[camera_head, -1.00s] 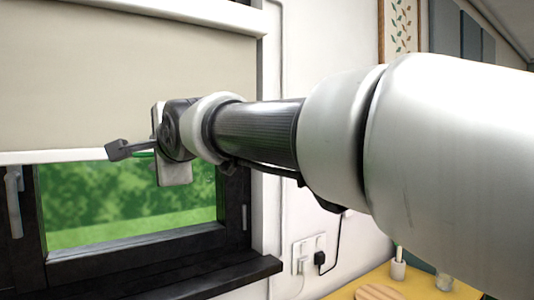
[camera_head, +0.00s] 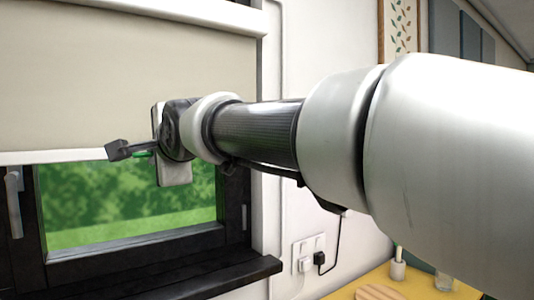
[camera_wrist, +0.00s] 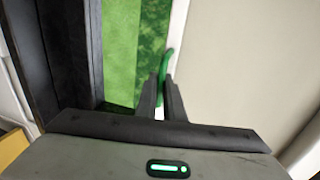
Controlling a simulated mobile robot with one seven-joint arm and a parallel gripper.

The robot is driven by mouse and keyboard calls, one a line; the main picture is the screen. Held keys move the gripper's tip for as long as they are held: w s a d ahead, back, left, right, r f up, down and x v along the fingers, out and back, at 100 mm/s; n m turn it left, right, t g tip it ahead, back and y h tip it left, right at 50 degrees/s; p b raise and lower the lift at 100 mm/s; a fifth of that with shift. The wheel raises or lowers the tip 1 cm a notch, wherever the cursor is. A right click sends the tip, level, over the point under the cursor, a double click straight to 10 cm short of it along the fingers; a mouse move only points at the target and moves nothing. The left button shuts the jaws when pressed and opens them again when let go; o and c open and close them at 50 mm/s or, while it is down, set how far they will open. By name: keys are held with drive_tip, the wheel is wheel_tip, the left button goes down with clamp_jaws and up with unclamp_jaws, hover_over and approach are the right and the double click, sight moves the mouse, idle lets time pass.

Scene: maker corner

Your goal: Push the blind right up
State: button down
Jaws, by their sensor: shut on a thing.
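The beige blind (camera_head: 120,75) covers the upper part of the window, with its white bottom bar (camera_head: 50,157) level with the top of the visible glass. In the wrist view the blind's fabric (camera_wrist: 245,60) fills the right side. A green loop-like pull (camera_wrist: 167,62) is at the bar's edge. My gripper (camera_wrist: 165,82) is shut on this green pull, its dark fingers close together around its near end. In the head view my wrist hides part of the bar and most of the grip, and only a little green shows.
The dark window frame (camera_head: 245,215) and sill (camera_head: 200,278) lie below the blind. A window handle (camera_head: 14,200) is at the left. A wall socket with plugs (camera_head: 310,253) and a yellow table (camera_head: 415,285) with a small pot (camera_head: 397,270) are at the lower right.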

drive_tip(key=shift+r, duration=0.1)
idle(0.8)
wheel_tip(320, 180, up, 28)
drive_tip(key=p, duration=1.9)
drive_tip(key=shift+f, duration=0.25)
drive_tip(key=shift+r, duration=0.15)
drive_tip(key=c, duration=1.9)
unclamp_jaws()
drive_tip(key=shift+o, duration=0.2)
drive_tip(key=shift+d, duration=0.1)
